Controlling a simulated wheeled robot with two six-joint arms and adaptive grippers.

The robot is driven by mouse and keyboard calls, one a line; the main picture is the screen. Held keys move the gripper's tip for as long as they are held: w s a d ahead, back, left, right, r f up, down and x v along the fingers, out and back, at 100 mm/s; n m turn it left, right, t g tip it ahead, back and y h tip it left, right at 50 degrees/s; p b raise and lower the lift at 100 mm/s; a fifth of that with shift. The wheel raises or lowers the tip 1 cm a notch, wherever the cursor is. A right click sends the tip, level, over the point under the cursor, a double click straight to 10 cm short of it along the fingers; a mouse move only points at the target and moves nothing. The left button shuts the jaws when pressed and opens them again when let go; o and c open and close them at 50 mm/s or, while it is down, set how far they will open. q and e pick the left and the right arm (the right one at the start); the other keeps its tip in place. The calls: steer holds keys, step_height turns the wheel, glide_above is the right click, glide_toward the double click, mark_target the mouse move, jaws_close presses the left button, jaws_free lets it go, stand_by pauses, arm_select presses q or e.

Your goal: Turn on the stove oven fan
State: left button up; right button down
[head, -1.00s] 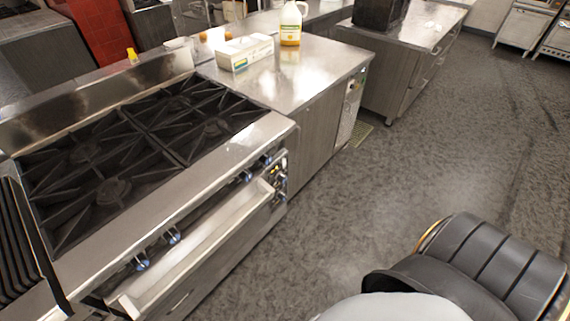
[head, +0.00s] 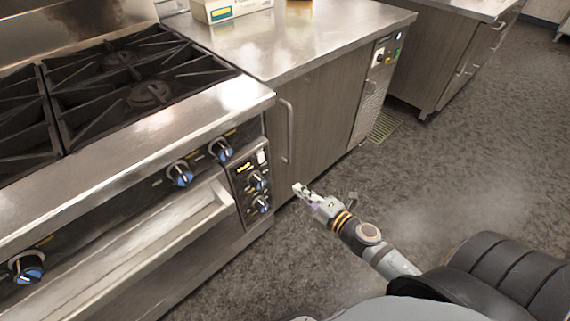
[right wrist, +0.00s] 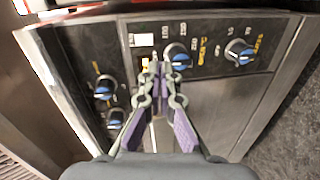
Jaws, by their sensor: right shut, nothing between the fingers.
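The stove (head: 120,150) stands at the left of the head view, with black grates on top and an oven front below. At its right end is a dark control panel (head: 240,180) with a small white switch (head: 262,157) and two blue-faced knobs. In the right wrist view the white switch (right wrist: 143,40) lies beyond my fingertips, near a yellow mark. My right gripper (head: 298,189) is shut and empty, to the right of the panel. In the right wrist view its fingertips (right wrist: 160,72) overlap the panel; I cannot tell whether they touch it. My left gripper is out of view.
More blue knobs (head: 181,173) line the stove front above the oven handle (head: 190,225). A steel-topped counter (head: 300,45) with a box (head: 222,9) adjoins the stove. Open grey floor (head: 450,150) lies to the right.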

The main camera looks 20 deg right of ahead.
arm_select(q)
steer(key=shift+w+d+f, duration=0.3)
arm_select(e)
steer(key=shift+a+r+n+y, duration=0.35)
steer(key=shift+r+n, duration=0.15)
steer(key=shift+r, duration=0.25)
steer(key=p, duration=0.3)
glide_toward(262, 161)
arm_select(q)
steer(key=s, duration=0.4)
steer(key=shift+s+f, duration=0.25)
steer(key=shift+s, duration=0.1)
arm_select(e)
steer(key=x, duration=0.7)
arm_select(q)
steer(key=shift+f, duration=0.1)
arm_select(e)
steer(key=shift+f, duration=0.1)
